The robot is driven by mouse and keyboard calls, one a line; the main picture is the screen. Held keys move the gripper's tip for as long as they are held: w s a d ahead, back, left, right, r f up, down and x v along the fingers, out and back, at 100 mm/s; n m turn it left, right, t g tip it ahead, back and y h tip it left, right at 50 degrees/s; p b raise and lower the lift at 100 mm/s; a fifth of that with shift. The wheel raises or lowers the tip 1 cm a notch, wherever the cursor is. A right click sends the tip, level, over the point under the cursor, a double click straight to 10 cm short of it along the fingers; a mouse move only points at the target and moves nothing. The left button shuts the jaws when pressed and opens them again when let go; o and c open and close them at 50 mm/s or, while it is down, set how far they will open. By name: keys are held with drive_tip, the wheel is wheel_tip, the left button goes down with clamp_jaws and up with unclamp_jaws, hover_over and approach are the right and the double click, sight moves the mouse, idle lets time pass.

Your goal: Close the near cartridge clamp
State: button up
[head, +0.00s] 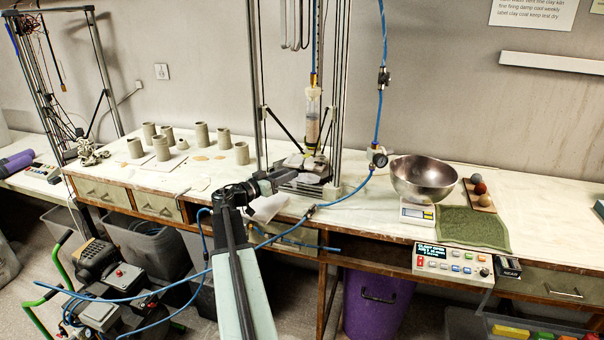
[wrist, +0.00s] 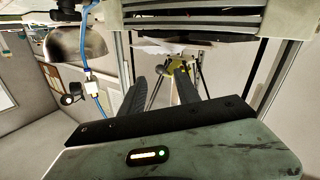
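The near printer's clear cartridge (head: 312,115) hangs upright between the metal posts, with a blue hose at its top and a yellow-green part (head: 311,151) at its lower end. A yellow-green part also shows past my fingers in the wrist view (wrist: 180,69). I cannot make out the clamp itself or whether it stands open. My gripper (head: 281,179) is at the left front of the printer's base, lower than the cartridge and apart from it.
The printer's posts and grey base (head: 304,186) stand close to my gripper. A blue hose (head: 345,196) with a gauge (head: 379,158) runs on the right. A steel bowl (head: 424,178) stands farther right; several clay cups (head: 201,134) stand to the left.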

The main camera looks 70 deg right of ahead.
sight(301, 167)
drive_tip(key=x, duration=0.7)
drive_tip(key=shift+d, duration=0.15)
clamp_jaws()
idle(1.2)
